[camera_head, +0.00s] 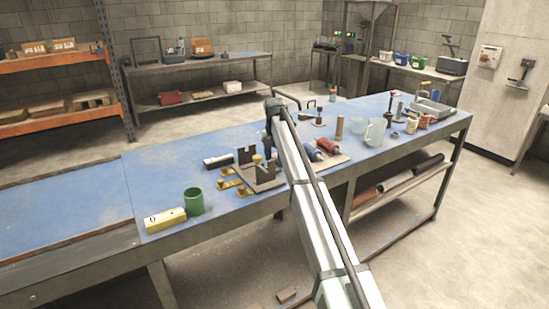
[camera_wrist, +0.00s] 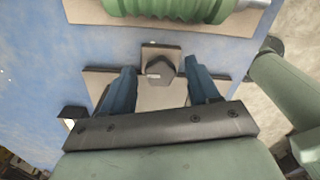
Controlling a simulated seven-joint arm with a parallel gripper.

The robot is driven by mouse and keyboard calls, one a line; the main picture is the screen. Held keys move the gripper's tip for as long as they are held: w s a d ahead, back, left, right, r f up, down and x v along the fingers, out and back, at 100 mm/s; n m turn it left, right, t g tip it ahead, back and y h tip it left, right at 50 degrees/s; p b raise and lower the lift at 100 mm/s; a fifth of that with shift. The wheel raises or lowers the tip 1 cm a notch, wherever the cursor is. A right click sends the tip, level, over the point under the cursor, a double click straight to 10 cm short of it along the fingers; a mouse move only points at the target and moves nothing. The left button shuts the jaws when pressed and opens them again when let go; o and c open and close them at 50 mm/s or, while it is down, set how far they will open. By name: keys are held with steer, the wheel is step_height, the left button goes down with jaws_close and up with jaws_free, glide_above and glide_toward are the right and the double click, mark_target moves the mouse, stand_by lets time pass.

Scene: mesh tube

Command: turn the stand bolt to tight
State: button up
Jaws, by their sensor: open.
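The stand bolt (camera_wrist: 159,72) shows in the wrist view as a dark grey six-sided head on a small brownish plate. My gripper (camera_wrist: 160,67) is open, with one dark blue finger on each side of the bolt. Gaps show between the head and both fingers; I cannot tell how deep the tips reach. In the head view, my gripper (camera_head: 268,150) points down at the grey stand (camera_head: 262,183) with its upright brackets. The arm hides part of that stand, and I cannot make out the bolt there.
A green ridged roll (camera_wrist: 165,6) lies beyond the bolt in the wrist view. Brass pieces (camera_head: 228,184), a green cup (camera_head: 194,201) and a yellow box (camera_head: 165,219) are left of the stand. Red and blue rolls (camera_head: 327,146) lie to the right. The bench's left is clear.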

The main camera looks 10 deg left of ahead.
steer(key=c, duration=1)
steer(key=shift+c, duration=0.2)
